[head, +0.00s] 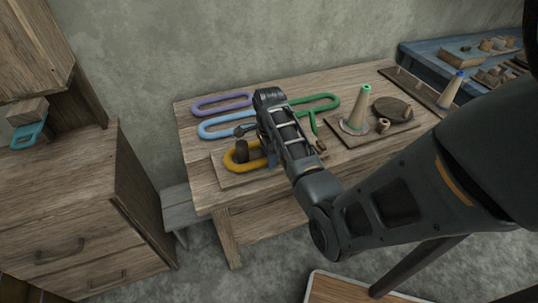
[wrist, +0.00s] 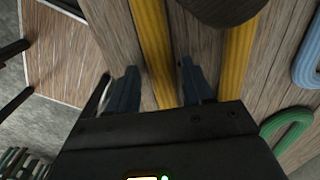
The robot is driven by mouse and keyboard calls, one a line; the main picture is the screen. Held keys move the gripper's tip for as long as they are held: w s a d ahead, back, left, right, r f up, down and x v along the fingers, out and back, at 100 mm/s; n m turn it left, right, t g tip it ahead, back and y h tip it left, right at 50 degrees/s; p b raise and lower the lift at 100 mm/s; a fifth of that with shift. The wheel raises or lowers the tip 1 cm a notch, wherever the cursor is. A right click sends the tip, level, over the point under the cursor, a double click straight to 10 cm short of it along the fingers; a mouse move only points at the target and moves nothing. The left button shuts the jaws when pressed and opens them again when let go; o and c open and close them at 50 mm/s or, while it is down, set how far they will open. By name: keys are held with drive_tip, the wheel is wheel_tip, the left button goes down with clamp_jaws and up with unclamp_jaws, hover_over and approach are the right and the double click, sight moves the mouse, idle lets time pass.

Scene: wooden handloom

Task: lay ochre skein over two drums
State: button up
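The ochre skein (head: 231,164) is a long yellow loop lying on a low wooden board (head: 228,178) at the front left of the table. A dark brown drum (head: 242,147) stands inside its left part. In the wrist view, the drum (wrist: 222,10) sits between the skein's two strands. My gripper (wrist: 158,82) is open, with one strand of the skein (wrist: 155,55) between its fingers and gaps on both sides. My arm hides the skein's right end in the head view, and I cannot make out a second drum.
Purple (head: 222,103), light blue (head: 225,125) and green (head: 322,101) skeins lie behind on the table. A board with a pale cone (head: 360,108) and a round dark disc (head: 393,107) is to the right. A wooden cabinet (head: 70,200) stands left.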

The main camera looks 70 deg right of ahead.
drive_tip(key=shift+r, duration=3.9)
